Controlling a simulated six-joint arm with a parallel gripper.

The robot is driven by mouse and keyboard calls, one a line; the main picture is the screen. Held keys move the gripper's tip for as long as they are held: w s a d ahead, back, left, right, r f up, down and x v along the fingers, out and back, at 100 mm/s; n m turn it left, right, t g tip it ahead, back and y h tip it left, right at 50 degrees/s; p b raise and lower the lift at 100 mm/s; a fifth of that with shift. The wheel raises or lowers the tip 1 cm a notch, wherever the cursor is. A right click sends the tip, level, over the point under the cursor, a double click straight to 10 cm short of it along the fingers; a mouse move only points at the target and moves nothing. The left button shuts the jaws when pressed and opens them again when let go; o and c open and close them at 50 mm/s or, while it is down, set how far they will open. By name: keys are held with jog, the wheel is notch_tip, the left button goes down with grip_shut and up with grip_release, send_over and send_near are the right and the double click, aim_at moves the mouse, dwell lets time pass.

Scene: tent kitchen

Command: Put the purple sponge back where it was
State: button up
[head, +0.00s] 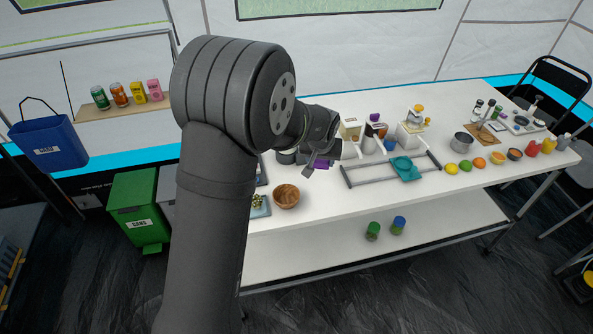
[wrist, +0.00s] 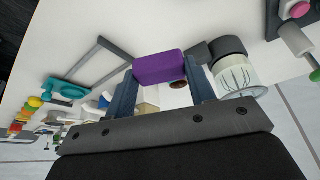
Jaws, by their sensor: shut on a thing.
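The purple sponge (wrist: 158,67) is a purple block held between the two fingers of my gripper (wrist: 160,82) in the wrist view. In the head view my gripper (head: 318,160) is over the back half of the white table, and a bit of the purple sponge (head: 323,164) shows at its fingers. My arm hides part of the table to the left. I cannot tell how high the sponge is above the table.
A grey rack frame (head: 375,181) with a teal cloth-like thing (head: 405,167) lies right of my gripper. A wooden bowl (head: 286,196) stands in front. White machines (head: 411,130) stand behind. A dark-topped jar (wrist: 235,72) is close beside the fingers. Bare table (head: 345,205) lies in front.

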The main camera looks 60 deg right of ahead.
send_over(297, 172)
jog(key=a, duration=0.1)
jog(key=f, duration=0.5)
jog(key=shift+s+a+f, duration=0.2)
jog(key=shift+s+f, duration=0.1)
jog(key=shift+s, duration=0.05)
jog(key=shift+f, duration=2)
jog(key=shift+f, duration=0.15)
jog(key=o, duration=1)
jog(key=shift+c, duration=0.2)
jog(key=v, duration=1.2)
jog(key=shift+w, duration=0.1)
